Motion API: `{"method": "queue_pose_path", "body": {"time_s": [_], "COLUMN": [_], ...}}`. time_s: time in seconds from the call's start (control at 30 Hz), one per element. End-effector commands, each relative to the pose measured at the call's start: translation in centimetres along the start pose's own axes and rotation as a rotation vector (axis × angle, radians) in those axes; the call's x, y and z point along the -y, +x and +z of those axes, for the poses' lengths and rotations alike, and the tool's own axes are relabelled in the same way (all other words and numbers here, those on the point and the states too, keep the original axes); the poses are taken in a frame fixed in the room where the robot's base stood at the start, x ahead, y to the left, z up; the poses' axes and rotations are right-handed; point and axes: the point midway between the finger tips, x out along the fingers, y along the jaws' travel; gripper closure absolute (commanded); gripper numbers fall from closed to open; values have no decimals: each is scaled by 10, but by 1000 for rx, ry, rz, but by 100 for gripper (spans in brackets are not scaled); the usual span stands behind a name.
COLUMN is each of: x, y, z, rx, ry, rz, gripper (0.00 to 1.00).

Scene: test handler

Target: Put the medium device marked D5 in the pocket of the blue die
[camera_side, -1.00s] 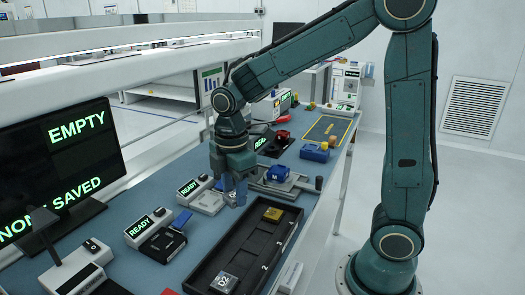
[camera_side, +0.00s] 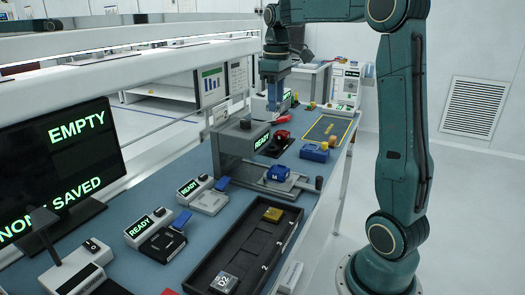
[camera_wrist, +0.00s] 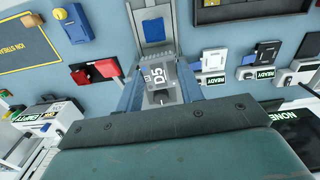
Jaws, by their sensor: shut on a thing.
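My gripper (camera_wrist: 160,88) is shut on a grey device marked D5 (camera_wrist: 156,76), held between its blue fingers in the wrist view. In the side view my gripper (camera_side: 273,104) points down, raised over the far part of the bench; the device cannot be made out there. The blue die (camera_side: 279,173), marked M, sits on the grey slide in front of the press, nearer the camera than my gripper. It also shows as a blue block (camera_wrist: 153,31) beyond the device in the wrist view. Its pocket is too small to make out.
The grey press (camera_side: 232,142) stands behind the slide. A black tray (camera_side: 241,262) holds a gold device (camera_side: 272,214) and a device marked D2 (camera_side: 224,282). A blue block with a yellow top (camera_side: 314,152) and a red part (camera_side: 282,135) stand further back.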

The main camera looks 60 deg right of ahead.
Motion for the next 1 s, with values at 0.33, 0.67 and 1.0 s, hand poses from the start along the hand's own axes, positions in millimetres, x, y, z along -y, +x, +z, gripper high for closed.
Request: {"method": "queue_pose_path", "body": {"time_s": [0.33, 0.67, 1.0], "x": [-14, -13, -13], "y": [-10, 17, 81], "z": [8, 9, 9], "rx": [1, 3, 3], "ry": [72, 70, 69], "rz": [0, -2, -2], "gripper": [83, 83, 83]}}
